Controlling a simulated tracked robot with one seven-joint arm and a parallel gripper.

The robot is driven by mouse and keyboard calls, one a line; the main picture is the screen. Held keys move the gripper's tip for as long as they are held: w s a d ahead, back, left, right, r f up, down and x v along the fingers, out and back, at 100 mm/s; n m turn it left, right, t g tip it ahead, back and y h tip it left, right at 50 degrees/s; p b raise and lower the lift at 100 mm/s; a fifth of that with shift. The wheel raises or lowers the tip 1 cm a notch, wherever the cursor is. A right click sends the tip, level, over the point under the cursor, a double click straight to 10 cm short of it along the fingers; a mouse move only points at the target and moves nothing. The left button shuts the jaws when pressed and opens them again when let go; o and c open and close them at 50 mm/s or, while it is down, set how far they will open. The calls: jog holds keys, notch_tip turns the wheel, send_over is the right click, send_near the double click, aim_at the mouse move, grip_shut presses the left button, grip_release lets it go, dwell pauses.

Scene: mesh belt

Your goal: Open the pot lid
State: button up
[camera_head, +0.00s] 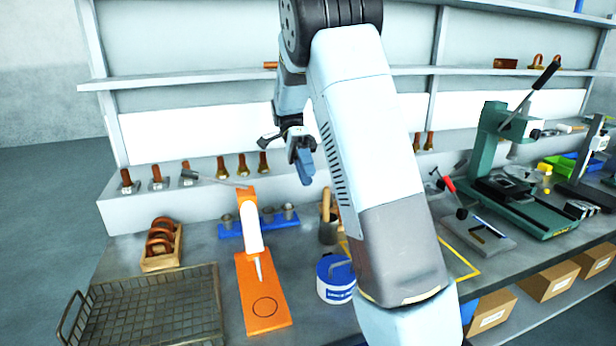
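A blue pot (329,292) with a white label stands on the bench near the middle of the camera_head view. Its blue lid (330,266) is on top, with a grey bent handle on it. My arm hides the pot's right side. My gripper (288,158) hangs well above the bench, up and to the left of the pot, and is not touching it. Its fingers are small and seen at an angle, so how far apart they are is unclear. No held object can be made out.
An orange stand (263,290) with a white tool is left of the pot. A wire basket (215,300) sits front left. A dark cup with a wooden-handled tool (327,232) and a blue rack (232,231) are behind. A green press (490,150) stands right.

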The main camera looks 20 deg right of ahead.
jog(key=shift+d, duration=0.15)
jog(key=s+r+n+t, duration=0.3)
jog(key=s+n+t, duration=0.5)
jog(key=s, duration=0.3)
jog(key=s+r+n+t, duration=0.3)
jog(key=s+n+t, duration=0.6)
jog(key=s, duration=0.2)
jog(key=shift+s+n, duration=0.25)
jog(key=shift+n, duration=0.15)
jog(key=shift+s, duration=0.1)
jog(key=c, duration=0.6)
grip_shut()
